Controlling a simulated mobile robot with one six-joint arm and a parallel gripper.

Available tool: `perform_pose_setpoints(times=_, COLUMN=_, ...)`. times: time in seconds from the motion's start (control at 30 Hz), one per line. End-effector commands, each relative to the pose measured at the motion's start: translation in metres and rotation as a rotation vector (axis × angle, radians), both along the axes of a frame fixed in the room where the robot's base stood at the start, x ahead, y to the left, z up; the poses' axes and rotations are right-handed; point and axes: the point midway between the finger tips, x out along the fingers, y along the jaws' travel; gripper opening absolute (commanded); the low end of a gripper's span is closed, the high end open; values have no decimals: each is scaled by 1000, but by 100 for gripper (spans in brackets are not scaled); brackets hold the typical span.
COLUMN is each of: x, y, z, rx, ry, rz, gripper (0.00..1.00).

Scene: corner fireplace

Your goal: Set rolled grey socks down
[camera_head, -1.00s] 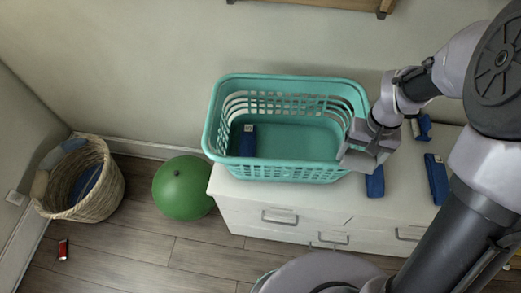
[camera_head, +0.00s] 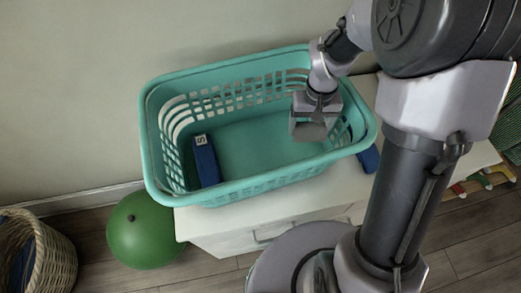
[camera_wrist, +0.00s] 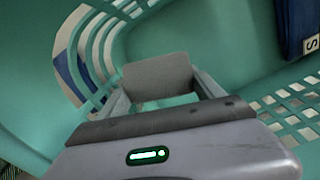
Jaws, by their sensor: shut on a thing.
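My gripper (camera_head: 311,128) is over the right part of the teal laundry basket (camera_head: 158,176), pointing down. It is shut on a grey thing (camera_wrist: 158,76), which fits the rolled grey socks; its shape shows only as a plain grey face between the fingers. In the head view the grey thing (camera_head: 311,132) shows at the fingertips. In the wrist view the basket's slotted wall (camera_wrist: 290,103) surrounds the gripper. I cannot tell whether the grey thing touches the basket floor.
A blue item with an S label (camera_head: 206,162) lies at the basket's left end. Another blue item (camera_head: 369,158) is outside, right of the basket on the white dresser (camera_head: 228,243). A green ball (camera_head: 146,230) and a wicker basket (camera_head: 52,262) stand on the floor. The basket's middle is clear.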

Motion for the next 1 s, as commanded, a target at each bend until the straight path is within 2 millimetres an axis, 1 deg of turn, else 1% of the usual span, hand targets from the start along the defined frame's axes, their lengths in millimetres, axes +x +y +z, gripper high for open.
perform_pose_setpoints(times=0.27, x=38, y=35, z=3, rx=-1, ry=0, rz=113, gripper=37)
perform_pose_setpoints(times=0.5, x=73, y=80, z=3, rx=0, ry=0, rz=238, gripper=37)
perform_pose_setpoints(times=0.6, x=83, y=96, z=2, rx=-1, ry=0, rz=279, gripper=37)
perform_pose_setpoints(times=0.67, x=86, y=102, z=1, rx=-1, ry=0, rz=294, gripper=37)
perform_pose_setpoints(times=0.77, x=88, y=106, z=-10, rx=-1, ry=1, rz=302, gripper=37)
perform_pose_setpoints(times=0.9, x=87, y=105, z=-44, rx=0, ry=3, rz=302, gripper=37)
perform_pose_setpoints(times=1.0, x=88, y=105, z=-63, rx=0, ry=1, rz=301, gripper=37)
